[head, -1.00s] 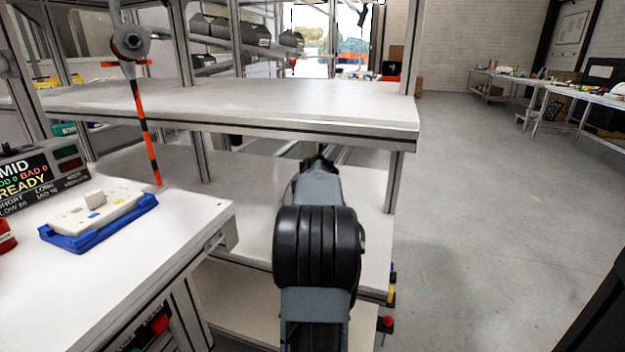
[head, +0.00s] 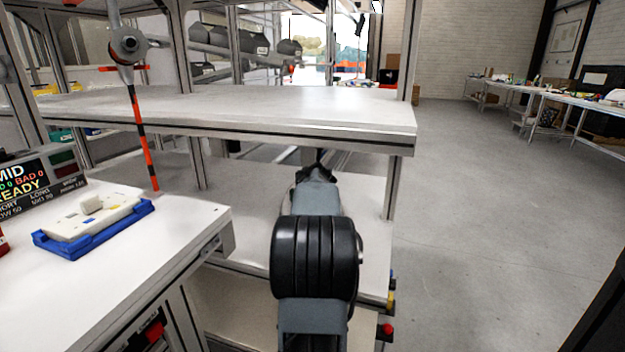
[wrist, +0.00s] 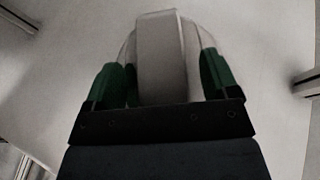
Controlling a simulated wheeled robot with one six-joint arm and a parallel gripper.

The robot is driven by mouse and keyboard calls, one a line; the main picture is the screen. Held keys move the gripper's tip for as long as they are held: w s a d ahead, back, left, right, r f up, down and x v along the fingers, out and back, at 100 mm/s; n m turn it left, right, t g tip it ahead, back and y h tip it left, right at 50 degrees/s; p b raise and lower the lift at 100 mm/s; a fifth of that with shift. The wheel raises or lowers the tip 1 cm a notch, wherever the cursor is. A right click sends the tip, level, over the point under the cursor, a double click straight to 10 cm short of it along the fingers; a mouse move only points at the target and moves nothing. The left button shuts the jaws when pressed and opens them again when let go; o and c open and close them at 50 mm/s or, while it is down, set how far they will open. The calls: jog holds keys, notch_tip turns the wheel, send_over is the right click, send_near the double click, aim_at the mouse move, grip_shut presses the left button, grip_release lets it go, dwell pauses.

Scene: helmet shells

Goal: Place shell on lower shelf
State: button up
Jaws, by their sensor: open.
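In the wrist view a pale, rounded shell (wrist: 160,45) with a raised middle band lies between the two green-padded fingers of my gripper (wrist: 157,66). The fingers stand open on either side of it; whether they touch its sides is hard to tell. The shell appears to rest on a pale flat surface. In the head view my arm reaches under the upper shelf (head: 270,105) and over the white lower shelf (head: 365,215). My own arm hides the gripper and the shell there.
A frame post (head: 391,185) stands right of my arm. The upper shelf's front edge lies above it. A white bench (head: 150,245) at left holds a blue tray (head: 60,247) with a white part and a display box (head: 30,180). Open floor lies at right.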

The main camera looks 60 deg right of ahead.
jog(key=shift+a+r, duration=0.1)
jog(key=shift+r, duration=0.15)
jog(key=p+v, duration=0.1)
jog(key=v, duration=0.5)
jog(key=shift+s+a+r, duration=0.1)
jog(key=shift+s+a, duration=0.35)
